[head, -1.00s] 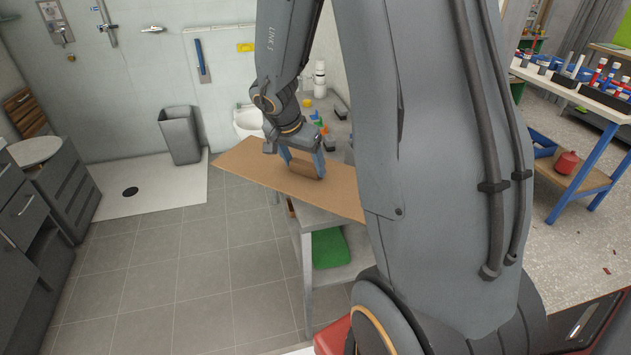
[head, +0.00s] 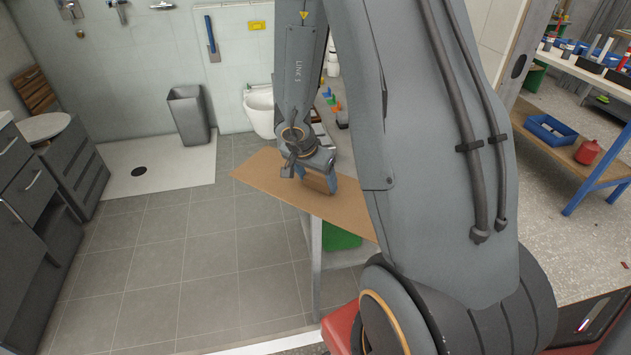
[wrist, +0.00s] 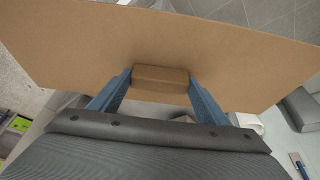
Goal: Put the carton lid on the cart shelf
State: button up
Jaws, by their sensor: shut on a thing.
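The carton lid (head: 265,177) is a flat brown board with a raised brown block on top. In the head view it spreads out over the grey cart (head: 317,250), and its left end sticks out past the cart's edge over the floor. My gripper (head: 318,180) is shut on the block of the lid. The wrist view also shows the lid (wrist: 70,45) with the blue fingers of my gripper (wrist: 160,80) on both sides of the block. The lid hides much of the cart. I cannot tell whether it touches the cart.
A green thing (head: 341,238) sits low in the cart. Small coloured items (head: 330,98) stand on the surface behind my arm. A grey bin (head: 190,115) and a toilet (head: 259,108) stand by the back wall. The tiled floor (head: 180,255) at left is clear.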

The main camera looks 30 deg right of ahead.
jog(key=o, duration=0.7)
jog(key=shift+f, duration=0.1)
jog(key=o, duration=0.4)
